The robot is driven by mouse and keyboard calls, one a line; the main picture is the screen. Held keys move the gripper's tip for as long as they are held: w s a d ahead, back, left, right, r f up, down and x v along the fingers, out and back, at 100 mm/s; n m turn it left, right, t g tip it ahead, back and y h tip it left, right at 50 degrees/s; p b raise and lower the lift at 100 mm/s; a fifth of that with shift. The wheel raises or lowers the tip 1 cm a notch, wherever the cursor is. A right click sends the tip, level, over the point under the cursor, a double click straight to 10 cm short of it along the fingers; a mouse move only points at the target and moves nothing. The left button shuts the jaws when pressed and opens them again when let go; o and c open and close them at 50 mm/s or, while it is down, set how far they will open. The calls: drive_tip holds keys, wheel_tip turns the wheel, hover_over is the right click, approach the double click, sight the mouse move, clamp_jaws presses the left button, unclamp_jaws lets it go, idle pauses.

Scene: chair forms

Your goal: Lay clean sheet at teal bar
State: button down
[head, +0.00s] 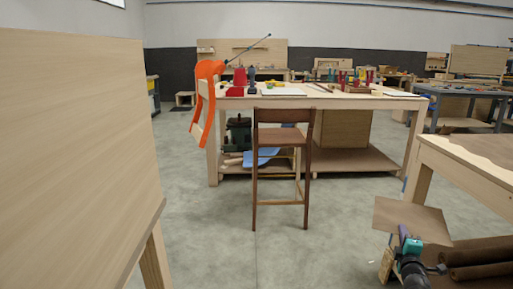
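My gripper (408,243), dark with teal parts, is at the lower right. It appears shut on the near edge of a flat, plain brown sheet (410,217). The sheet is held roughly level in front of the right table's leg and hides part of it. The fingertips are small and partly hidden. I cannot pick out a separate teal bar; a small blue strip (405,184) shows beside that leg.
A pale wooden panel (75,140) blocks the left. A brown high chair (282,140) stands before the cluttered middle workbench (235,103), with an orange form (205,85) at its corner. The right table (480,160) has brown rolls (482,256) below.

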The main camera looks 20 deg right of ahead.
drive_tip(key=w+a+r+n+t+y, duration=0.1)
drive_tip(key=w+a+r+n+y, duration=0.2)
drive_tip(key=a, duration=0.5)
drive_tip(key=w+a+r+n+t+y, duration=0.1)
drive_tip(key=w+a+r+n+y, duration=0.15)
drive_tip(key=w+a+y, duration=0.45)
drive_tip(key=w+a+r+n+t+y, duration=0.1)
drive_tip(key=w+a+n+y, duration=0.15)
drive_tip(key=a, duration=0.65)
drive_tip(key=s+a+n+g+y+p, duration=0.1)
drive_tip(key=a+n+g+y, duration=0.85)
drive_tip(key=a, duration=2.15)
wheel_tip(320, 180, up, 13)
drive_tip(key=t+y+p, duration=0.2)
drive_tip(key=y+p, duration=0.1)
drive_tip(key=p, duration=1.8)
drive_tip(key=shift+s+p, duration=0.15)
drive_tip(key=shift+p, duration=0.25)
drive_tip(key=shift+n+t, duration=0.25)
wheel_tip(320, 180, up, 17)
drive_tip(key=p, duration=1.7)
